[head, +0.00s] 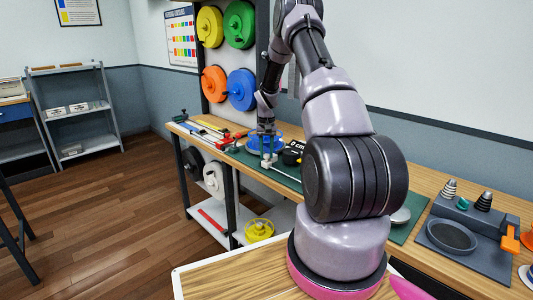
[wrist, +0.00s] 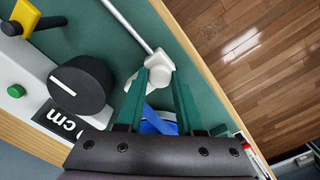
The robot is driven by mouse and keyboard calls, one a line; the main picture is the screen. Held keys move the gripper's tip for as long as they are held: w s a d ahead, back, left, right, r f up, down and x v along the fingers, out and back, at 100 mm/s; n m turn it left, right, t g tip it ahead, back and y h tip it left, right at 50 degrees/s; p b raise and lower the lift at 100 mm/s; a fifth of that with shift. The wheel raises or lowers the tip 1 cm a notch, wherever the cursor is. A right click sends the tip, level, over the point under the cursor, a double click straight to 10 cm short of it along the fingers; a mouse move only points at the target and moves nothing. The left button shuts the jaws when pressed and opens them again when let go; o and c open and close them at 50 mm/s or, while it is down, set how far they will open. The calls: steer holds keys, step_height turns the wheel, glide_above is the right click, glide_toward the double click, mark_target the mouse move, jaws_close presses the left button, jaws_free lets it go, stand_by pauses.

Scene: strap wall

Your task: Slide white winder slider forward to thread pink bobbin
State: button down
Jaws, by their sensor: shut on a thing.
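The white winder slider (wrist: 160,72) sits at the end of a thin pale rod in the wrist view. My gripper (wrist: 159,80) has its two green fingers on either side of the slider and is shut on it. In the head view my gripper (head: 267,133) points down at the bench, and the white slider (head: 268,160) shows just below it by the rod (head: 288,175). A blue spool (head: 258,145) lies right behind; part of it (wrist: 155,122) shows between my fingers. I cannot make out a pink bobbin; my arm hides part of the bench.
A black knob (wrist: 82,84) and a "0 cm" display (wrist: 60,121) stand beside the slider on the green mat (wrist: 190,30). Coloured spools, such as an orange one (head: 214,83), hang on the wall panel. The floor (head: 100,215) left of the bench is clear.

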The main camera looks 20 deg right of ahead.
stand_by(0.8)
steer(key=s+d, duration=0.2)
steer(key=s, duration=0.5)
steer(key=s+d, duration=0.3)
steer(key=s, duration=0.5)
steer(key=s+d, duration=0.3)
steer(key=s, duration=0.5)
steer(key=shift+d, duration=0.2)
steer(key=c, duration=0.5)
jaws_free()
steer(key=shift+s, duration=0.15)
steer(key=shift+r, duration=0.15)
steer(key=shift+r, duration=0.35)
step_height(320, 180, up, 10)
steer(key=shift+f, duration=0.1)
